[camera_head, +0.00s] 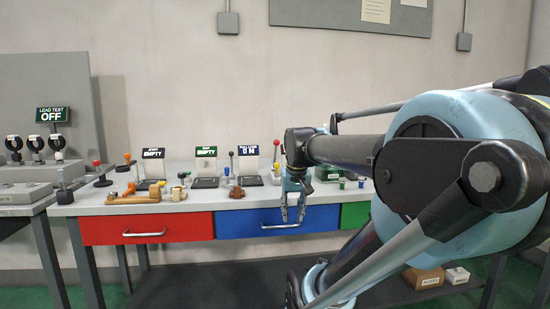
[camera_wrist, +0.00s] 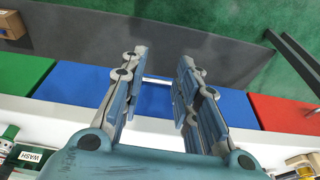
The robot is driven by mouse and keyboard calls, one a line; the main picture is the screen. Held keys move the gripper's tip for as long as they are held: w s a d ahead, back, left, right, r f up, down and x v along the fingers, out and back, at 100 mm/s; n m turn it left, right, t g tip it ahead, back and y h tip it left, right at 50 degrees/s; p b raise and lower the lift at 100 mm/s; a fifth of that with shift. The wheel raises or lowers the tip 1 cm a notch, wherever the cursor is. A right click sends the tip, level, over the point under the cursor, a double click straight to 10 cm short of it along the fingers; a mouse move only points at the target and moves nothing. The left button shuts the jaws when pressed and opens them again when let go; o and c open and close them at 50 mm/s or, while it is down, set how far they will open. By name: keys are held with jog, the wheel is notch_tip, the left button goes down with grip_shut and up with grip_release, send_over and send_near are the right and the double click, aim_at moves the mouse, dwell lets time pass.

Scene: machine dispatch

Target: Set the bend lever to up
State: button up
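Several ball-knobbed levers stand along the white bench: one with a red knob (camera_head: 97,163), one with an orange knob (camera_head: 127,157), one with a dark knob (camera_head: 231,154) and one with a red knob (camera_head: 276,143). I cannot tell which is the bend lever, as no readable "bend" label shows.
Small displays on the bench read "EMPTY" (camera_head: 153,154), "EMPTY" (camera_head: 206,153) and apparently "ON" (camera_head: 248,151). A "LEAD TEST OFF" sign (camera_head: 52,115) stands left. Wooden and brass pieces lie near the bench front. A red drawer (camera_head: 145,229) is below. My arm hides the bench's right side.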

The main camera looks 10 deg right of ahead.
jog(key=w+r+m, duration=0.1)
jog(key=w+r, duration=1.4)
jog(key=r, duration=0.1)
jog(key=t, duration=0.2)
send_near(275, 156)
jog(key=shift+m, duration=0.4)
jog(key=x, duration=0.9)
jog(key=shift+c, duration=0.3)
grip_shut()
